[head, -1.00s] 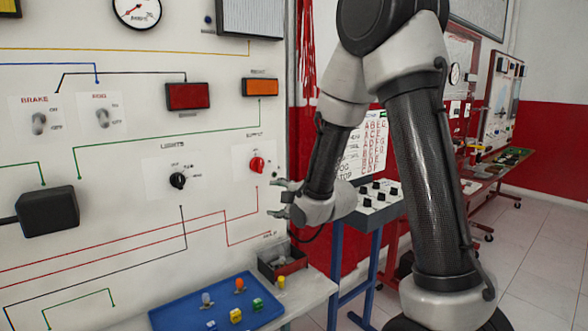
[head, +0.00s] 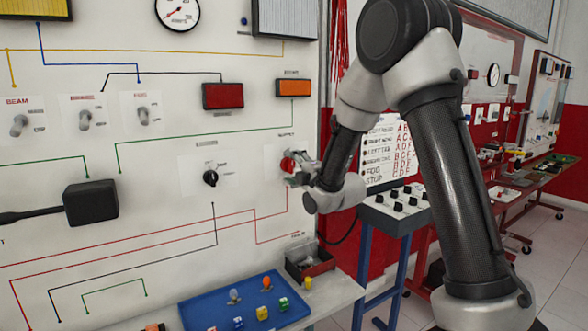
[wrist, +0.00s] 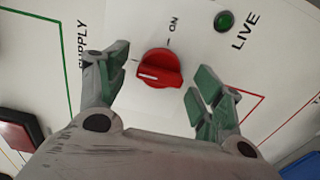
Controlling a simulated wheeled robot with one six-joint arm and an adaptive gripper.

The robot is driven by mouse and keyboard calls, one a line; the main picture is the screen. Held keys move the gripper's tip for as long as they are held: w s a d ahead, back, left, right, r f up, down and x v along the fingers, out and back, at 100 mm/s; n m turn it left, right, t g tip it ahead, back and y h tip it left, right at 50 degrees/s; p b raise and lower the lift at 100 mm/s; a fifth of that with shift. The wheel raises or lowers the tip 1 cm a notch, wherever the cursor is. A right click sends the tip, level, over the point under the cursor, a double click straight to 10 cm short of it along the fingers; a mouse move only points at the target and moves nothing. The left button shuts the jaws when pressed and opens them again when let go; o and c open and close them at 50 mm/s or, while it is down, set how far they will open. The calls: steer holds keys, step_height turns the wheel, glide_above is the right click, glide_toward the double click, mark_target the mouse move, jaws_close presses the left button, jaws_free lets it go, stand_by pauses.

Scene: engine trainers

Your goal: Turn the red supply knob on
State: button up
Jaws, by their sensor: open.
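The red supply knob (wrist: 159,70) sits on a white plate marked SUPPLY on the panel. In the wrist view its white pointer line aims away from the ON mark, toward the left. In the head view the knob (head: 287,164) is partly covered by my gripper (head: 298,172). My gripper, also in the wrist view (wrist: 155,82), is open, with one finger left of the knob and the other to its right. There is visible space between the knob and both fingers. A green LIVE lamp (wrist: 225,21) is beside the knob.
The black lights knob (head: 210,178) is left of the supply knob. An orange lamp (head: 293,88) and a red lamp (head: 223,96) are above.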

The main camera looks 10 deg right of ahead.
steer(key=c, duration=1)
steer(key=shift+m, duration=0.4)
steer(key=m, duration=1.3)
steer(key=shift+f, duration=0.1)
steer(key=shift+m, duration=2)
